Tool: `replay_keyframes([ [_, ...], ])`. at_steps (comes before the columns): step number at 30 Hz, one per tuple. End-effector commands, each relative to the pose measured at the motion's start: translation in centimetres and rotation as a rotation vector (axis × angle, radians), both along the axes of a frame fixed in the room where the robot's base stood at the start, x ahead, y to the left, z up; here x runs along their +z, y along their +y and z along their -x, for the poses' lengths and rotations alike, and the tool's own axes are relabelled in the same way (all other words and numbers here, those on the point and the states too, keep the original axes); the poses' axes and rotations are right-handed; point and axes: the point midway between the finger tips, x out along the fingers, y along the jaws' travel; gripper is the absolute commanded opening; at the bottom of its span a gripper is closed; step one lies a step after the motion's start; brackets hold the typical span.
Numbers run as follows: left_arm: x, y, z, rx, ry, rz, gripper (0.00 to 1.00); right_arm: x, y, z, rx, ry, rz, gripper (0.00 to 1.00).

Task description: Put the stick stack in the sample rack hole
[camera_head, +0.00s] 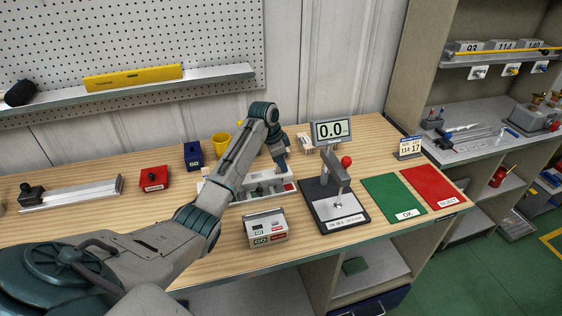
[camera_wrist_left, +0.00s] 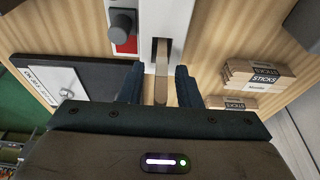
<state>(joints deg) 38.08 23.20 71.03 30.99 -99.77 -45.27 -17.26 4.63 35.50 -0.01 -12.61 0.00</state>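My left gripper (camera_head: 281,166) reaches down over the back right end of a long white tray-like unit (camera_head: 238,196). In the left wrist view, the gripper (camera_wrist_left: 160,88) is open, one dark finger on each side of a thin tan stick or stick stack (camera_wrist_left: 161,88). A gap shows between the stick and each finger. The stick's far end meets a dark slot in the white unit (camera_wrist_left: 178,20); I cannot tell how deep it sits or how many sticks there are. I cannot tell for sure which thing is the sample rack. My right gripper is not in view.
A gauge with a 0.0 display (camera_head: 332,130) stands right of the unit. Boxes marked STICKS (camera_wrist_left: 257,74) lie close by. A GO-marked box (camera_head: 265,228) stands in front, a yellow cup (camera_head: 221,142) behind. Green (camera_head: 394,197) and red (camera_head: 434,187) mats lie right.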

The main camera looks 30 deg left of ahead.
Motion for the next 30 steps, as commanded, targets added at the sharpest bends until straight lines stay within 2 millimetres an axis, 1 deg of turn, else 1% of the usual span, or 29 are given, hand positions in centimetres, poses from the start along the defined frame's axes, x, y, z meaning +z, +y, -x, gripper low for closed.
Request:
replay_keyframes([
  [4,0.2,0.0,0.0,0.0,-0.001,0.0,0.31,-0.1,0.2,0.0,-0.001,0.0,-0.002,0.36],
  [8,1.1,0.2,0.1,0.001,-0.003,-0.001,0.31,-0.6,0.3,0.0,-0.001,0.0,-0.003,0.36],
  [11,2.7,0.6,0.5,-0.001,-0.005,-0.003,0.31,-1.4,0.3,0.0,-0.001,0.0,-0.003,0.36],
  [18,7.9,1.5,1.6,0.001,-0.005,-0.002,0.31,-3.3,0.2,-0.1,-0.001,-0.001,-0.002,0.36],
  [21,9.7,1.8,2.0,0.0,-0.005,-0.001,0.31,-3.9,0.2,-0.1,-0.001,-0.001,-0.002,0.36],
  [22,10.7,1.8,2.1,-0.001,-0.002,0.0,0.31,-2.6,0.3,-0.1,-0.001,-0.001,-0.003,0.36],
  [23,11.1,1.9,2.1,0.0,0.0,0.0,0.31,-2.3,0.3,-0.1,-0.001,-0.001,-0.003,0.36],
  [27,11.8,2.1,2.4,0.0,0.0,0.0,0.31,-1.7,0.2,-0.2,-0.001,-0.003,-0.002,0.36],
  [30,12.0,2.1,2.4,0.0,0.0,0.0,0.31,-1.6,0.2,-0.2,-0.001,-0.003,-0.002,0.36],
])
